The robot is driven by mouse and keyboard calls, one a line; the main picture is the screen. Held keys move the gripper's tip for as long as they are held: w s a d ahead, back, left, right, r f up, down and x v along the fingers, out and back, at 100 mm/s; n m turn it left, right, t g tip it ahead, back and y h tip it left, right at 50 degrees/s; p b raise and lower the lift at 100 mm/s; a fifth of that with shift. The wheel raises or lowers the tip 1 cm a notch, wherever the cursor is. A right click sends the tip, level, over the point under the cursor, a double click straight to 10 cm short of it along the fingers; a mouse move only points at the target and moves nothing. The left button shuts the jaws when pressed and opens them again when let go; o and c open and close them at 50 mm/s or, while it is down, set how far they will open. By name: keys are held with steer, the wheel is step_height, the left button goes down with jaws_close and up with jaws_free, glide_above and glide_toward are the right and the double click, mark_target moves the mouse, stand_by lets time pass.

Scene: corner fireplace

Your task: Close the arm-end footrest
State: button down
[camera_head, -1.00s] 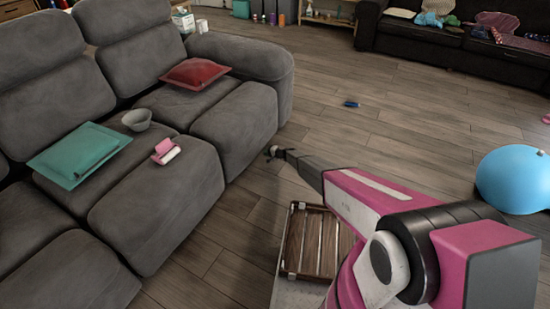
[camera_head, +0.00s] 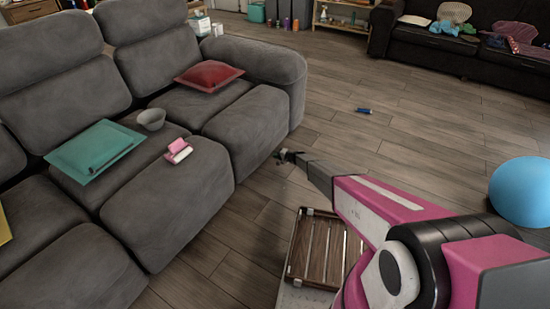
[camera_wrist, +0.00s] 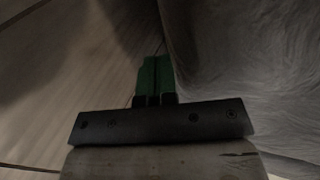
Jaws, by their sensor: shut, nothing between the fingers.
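The grey sofa (camera_head: 52,51) has padded footrests swung out at its front. The arm-end footrest (camera_head: 248,130) is the one by the far sofa arm (camera_head: 262,62), below the seat with the red cushion. It stands out from the seat. My gripper (camera_head: 284,156) is low over the floor, just right of this footrest's outer face. In the wrist view my green fingers (camera_wrist: 154,75) are together and empty, with grey upholstery (camera_wrist: 240,60) close on their right. I cannot tell whether they touch it.
The middle footrest (camera_head: 170,205) is also out. A red cushion (camera_head: 210,75), grey bowl (camera_head: 151,119), pink-and-white roller (camera_head: 178,151) and teal cushion (camera_head: 95,150) lie on the sofa. A slatted wooden tray (camera_head: 318,250) is by my arm. A blue ball (camera_head: 522,190) is at right; mid-floor is mostly clear.

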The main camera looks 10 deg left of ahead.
steer(key=s+d, duration=0.4)
steer(key=d, duration=0.9)
steer(key=s+d+r+n+g+h, duration=0.1)
steer(key=s+d+r, duration=0.45)
steer(key=r, duration=0.25)
steer(key=s+d+r+n+g+h, duration=0.1)
steer(key=s+d+r+h, duration=0.1)
steer(key=s+d+r, duration=0.5)
steer(key=s+d+r+n+g+h, duration=0.15)
steer(key=s+r, duration=0.35)
steer(key=r, duration=0.5)
steer(key=s+d+r+h, duration=0.8)
steer(key=s+d+r, duration=1.3)
steer(key=s, duration=0.3)
steer(key=shift+s+d+r+g+h, duration=0.35)
steer(key=shift+s+r, duration=0.05)
steer(key=shift+r, duration=0.15)
